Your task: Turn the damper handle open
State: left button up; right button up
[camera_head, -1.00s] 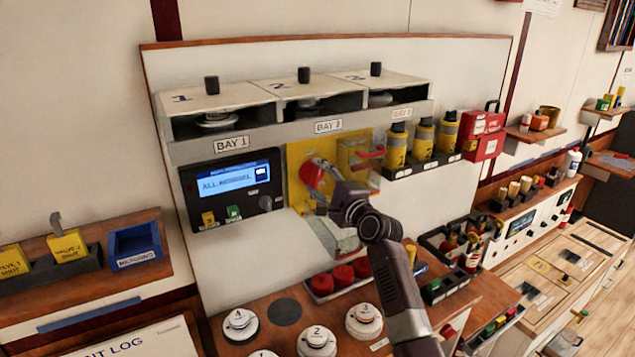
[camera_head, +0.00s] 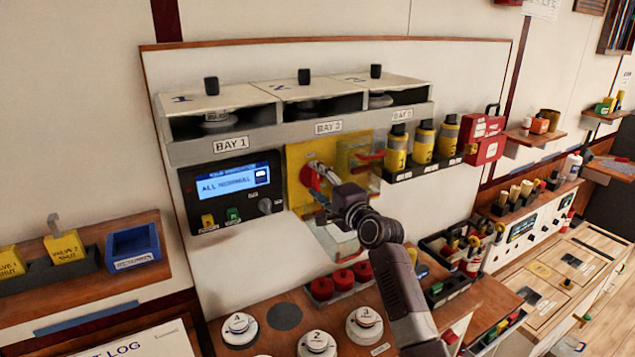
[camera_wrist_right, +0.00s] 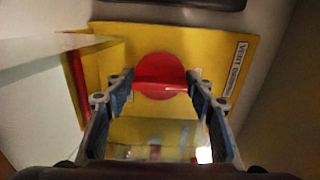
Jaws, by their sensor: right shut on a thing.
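The damper handle (camera_head: 307,177) is a red round knob with a crossbar on a yellow plate (camera_head: 297,156), below the BAY 2 label. In the right wrist view the red disc (camera_wrist_right: 160,62) faces me, and its bar lies roughly level across the picture. My right gripper (camera_head: 322,174) is at the knob and partly covers it in the head view. In the right wrist view its fingers (camera_wrist_right: 160,86) stand at the two ends of the red bar, shut on it. My left gripper is out of view.
A yellow box with a red lever (camera_head: 370,156) is close on the right of the plate. A display panel (camera_head: 232,189) is on the left. Yellow canisters (camera_head: 422,143) stand further right. Red knobs (camera_head: 343,279) and white dials (camera_head: 365,322) are on the bench below.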

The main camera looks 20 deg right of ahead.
jog(key=o, duration=0.9)
jog(key=shift+a+f, duration=0.1)
jog(key=shift+f, duration=0.1)
jog(key=shift+c, duration=0.2)
jog(key=o, duration=0.3)
jog(key=shift+r, duration=0.15)
jog(key=shift+s, duration=0.1)
jog(key=shift+s+d, duration=0.2)
jog(key=shift+s, duration=1.05)
jog(key=shift+s+d, duration=0.15)
jog(key=shift+s, duration=1.05)
jog(key=shift+s+d, duration=0.2)
jog(key=shift+s, duration=1.05)
